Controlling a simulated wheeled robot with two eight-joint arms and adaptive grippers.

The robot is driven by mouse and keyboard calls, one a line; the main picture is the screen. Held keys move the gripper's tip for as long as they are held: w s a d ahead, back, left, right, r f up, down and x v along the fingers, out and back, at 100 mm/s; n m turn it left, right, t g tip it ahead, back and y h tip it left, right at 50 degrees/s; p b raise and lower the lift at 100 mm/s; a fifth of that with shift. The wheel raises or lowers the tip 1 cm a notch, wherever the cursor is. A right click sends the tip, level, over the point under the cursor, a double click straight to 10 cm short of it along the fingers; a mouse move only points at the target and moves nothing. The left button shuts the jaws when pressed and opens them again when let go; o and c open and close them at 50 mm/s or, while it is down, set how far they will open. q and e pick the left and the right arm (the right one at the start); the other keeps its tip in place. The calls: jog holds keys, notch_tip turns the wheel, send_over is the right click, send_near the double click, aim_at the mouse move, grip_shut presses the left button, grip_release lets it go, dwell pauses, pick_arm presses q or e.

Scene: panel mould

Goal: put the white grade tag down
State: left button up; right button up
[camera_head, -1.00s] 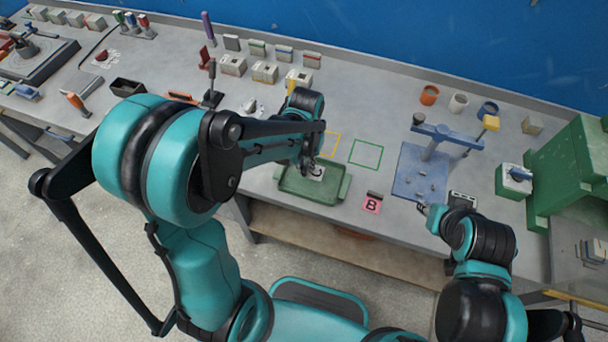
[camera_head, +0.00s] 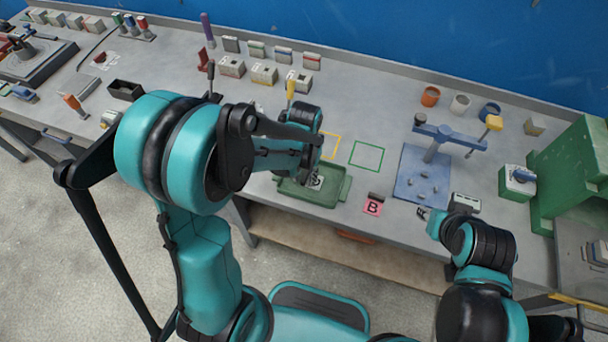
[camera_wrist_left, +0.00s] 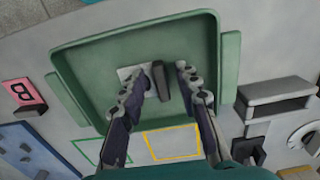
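The white grade tag (camera_head: 316,182) lies in the green tray (camera_head: 334,196), its dark mark partly seen. In the left wrist view the white tag (camera_wrist_left: 127,73) shows beside and behind a finger, with a dark upright block (camera_wrist_left: 161,82) at its edge. My left gripper (camera_head: 309,176) is down over the tray. In the left wrist view my left gripper (camera_wrist_left: 163,80) has its fingers apart, with the dark block between them and gaps visible. My right gripper (camera_head: 423,213) is near the table's front edge, right of the pink B tag; its fingers are too small to judge.
The pink B tag (camera_head: 373,207) lies right of the tray. A yellow outline (camera_head: 331,146) and a green outline (camera_head: 366,155) are bare behind the tray. A blue fixture (camera_head: 420,178) with a post stands to the right, and a green machine (camera_head: 570,175) beyond it.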

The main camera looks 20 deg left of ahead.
aim_at(304, 178)
pick_arm(q)
jog(key=shift+r+p, duration=0.3)
jog(key=shift+r, duration=0.05)
notch_tip(304, 178, up, 11)
jog(key=p, duration=0.4)
jog(key=s+a+r+t, duration=0.2)
jog(key=s+r+t, duration=0.5)
jog(key=s, duration=0.2)
jog(key=shift+s+a+r, duration=0.25)
jog(key=shift+s+a, duration=0.05)
jog(key=shift+a, duration=0.05)
notch_tip(304, 178, down, 5)
jog(key=b, duration=0.5)
jog(key=shift+f, duration=0.1)
